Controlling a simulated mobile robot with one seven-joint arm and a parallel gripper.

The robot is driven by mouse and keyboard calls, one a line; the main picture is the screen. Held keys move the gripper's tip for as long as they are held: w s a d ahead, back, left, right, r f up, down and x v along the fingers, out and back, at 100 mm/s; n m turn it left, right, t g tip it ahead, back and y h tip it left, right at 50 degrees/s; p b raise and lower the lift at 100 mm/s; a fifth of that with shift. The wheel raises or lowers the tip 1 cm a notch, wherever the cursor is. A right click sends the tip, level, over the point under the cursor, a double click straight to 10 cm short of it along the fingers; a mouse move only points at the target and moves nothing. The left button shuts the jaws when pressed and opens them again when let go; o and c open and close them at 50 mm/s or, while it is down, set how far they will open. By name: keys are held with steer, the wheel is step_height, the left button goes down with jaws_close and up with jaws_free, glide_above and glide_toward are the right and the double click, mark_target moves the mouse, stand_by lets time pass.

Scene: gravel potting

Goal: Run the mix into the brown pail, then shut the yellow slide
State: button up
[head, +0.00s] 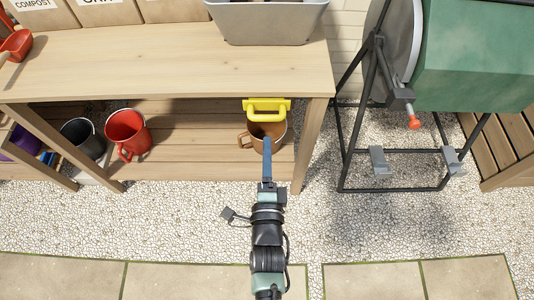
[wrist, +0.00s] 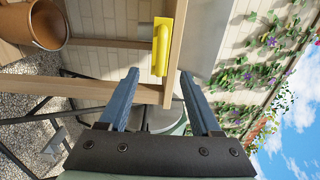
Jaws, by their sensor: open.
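The yellow slide (head: 267,104) shows as a yellow handle at the front edge of the bench, below the grey tub (head: 265,22). It also shows in the wrist view (wrist: 162,47), just beyond and between my fingertips, apart from them. The brown pail (head: 245,140) stands on the lower shelf beneath the slide, partly hidden by the slide and my gripper. In the wrist view the pail (wrist: 48,24) is at the upper left; no mix is visible in it. My gripper (wrist: 160,74) is open and empty. In the head view my gripper (head: 267,143) is in front of the pail.
A red pail (head: 127,132) and a dark pail (head: 82,138) stand left on the lower shelf. A red scoop (head: 16,44) lies on the bench. A green drum (head: 475,55) on a black frame stands right. The gravel floor in front is clear.

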mark_target(267, 119)
steer(key=w+b, duration=0.4)
steer(key=w, duration=0.5)
steer(key=shift+w+b, duration=0.35)
steer(key=shift+b, duration=0.05)
steer(key=shift+r, duration=0.1)
jaws_close()
stand_by(0.4)
